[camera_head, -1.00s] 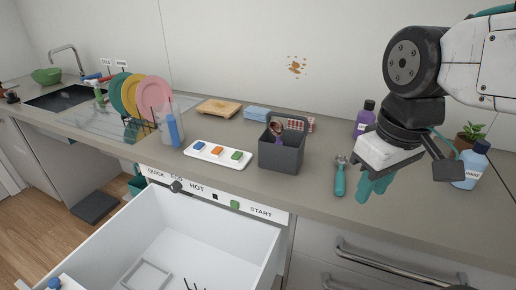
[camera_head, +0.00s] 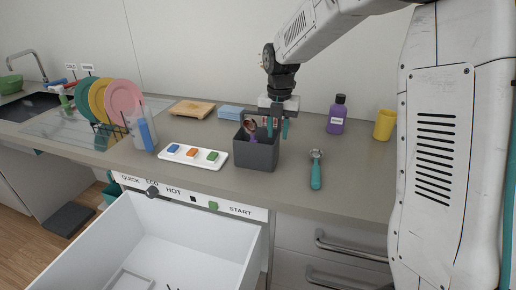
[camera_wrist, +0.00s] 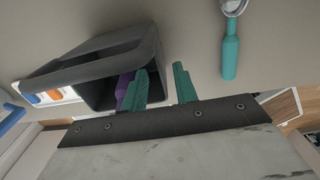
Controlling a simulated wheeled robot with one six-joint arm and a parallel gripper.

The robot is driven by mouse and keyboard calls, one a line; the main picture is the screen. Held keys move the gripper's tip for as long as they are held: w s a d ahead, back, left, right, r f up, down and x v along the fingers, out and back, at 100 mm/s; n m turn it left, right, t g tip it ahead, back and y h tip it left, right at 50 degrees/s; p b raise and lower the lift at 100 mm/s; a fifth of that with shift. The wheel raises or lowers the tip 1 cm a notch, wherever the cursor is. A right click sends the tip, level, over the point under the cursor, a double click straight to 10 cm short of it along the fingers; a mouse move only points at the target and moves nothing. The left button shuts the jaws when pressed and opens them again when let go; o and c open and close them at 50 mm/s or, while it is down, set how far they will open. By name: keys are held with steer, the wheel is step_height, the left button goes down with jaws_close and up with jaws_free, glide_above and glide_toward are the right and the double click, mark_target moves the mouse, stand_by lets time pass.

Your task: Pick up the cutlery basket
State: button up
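The dark grey cutlery basket (camera_head: 256,157) stands upright on the counter, with a purple-handled utensil (camera_head: 250,131) inside. My gripper (camera_head: 278,130) is at the basket's upper right side, pointing down, with its two teal fingers apart. In the wrist view, the basket (camera_wrist: 92,60) shows its open top and a raised handle band. There my gripper (camera_wrist: 160,78) has one finger over the basket's opening and the other just outside its wall. The basket's side wall lies between the fingers. I cannot tell whether either finger touches it.
A white tray with coloured blocks (camera_head: 165,157) is left of the basket. A teal-handled tool (camera_head: 316,175) lies to the right. A purple bottle (camera_head: 337,115) and yellow cup (camera_head: 384,125) stand behind right. An open white drawer (camera_head: 190,240) is below in front.

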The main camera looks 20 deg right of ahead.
mark_target(277, 150)
step_height(277, 150, down, 7)
steer(key=shift+f, duration=0.2)
steer(key=shift+c, duration=0.3)
jaws_close()
